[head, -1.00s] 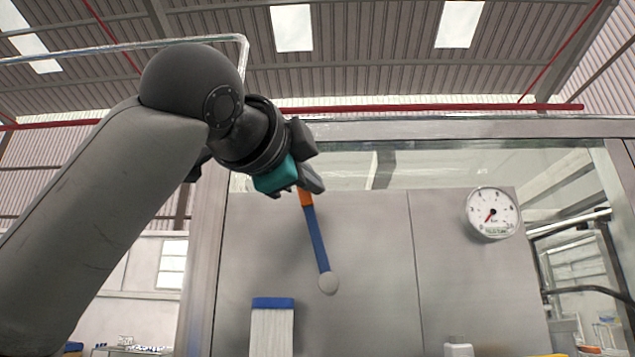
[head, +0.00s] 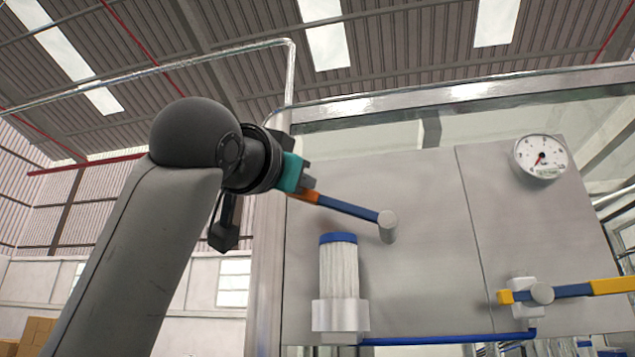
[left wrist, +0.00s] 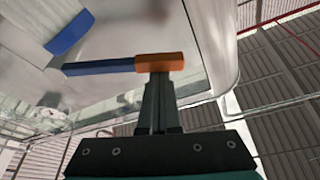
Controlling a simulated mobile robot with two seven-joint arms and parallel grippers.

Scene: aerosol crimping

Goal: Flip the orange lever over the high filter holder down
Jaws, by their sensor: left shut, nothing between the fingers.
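The lever over the filter holder has an orange end (head: 304,197), a blue bar (head: 348,207) and a round grey pivot (head: 388,226) on the grey panel. It points left and slightly up from the pivot. The filter holder (head: 339,275), a white ribbed cylinder with a blue cap, is below the lever. My left gripper (head: 306,184) is at the orange end, on its upper side. In the left wrist view the shut fingers (left wrist: 159,82) meet the orange end (left wrist: 160,63), with nothing held between them; exact contact is hard to tell. My right gripper is out of view.
A second lever with yellow ends (head: 612,286) lies nearly level at the lower right. A round gauge (head: 541,157) is at the upper right of the panel. A blue pipe (head: 450,339) runs below the filter holder. The cabinet's metal frame post (head: 268,270) stands left of the panel.

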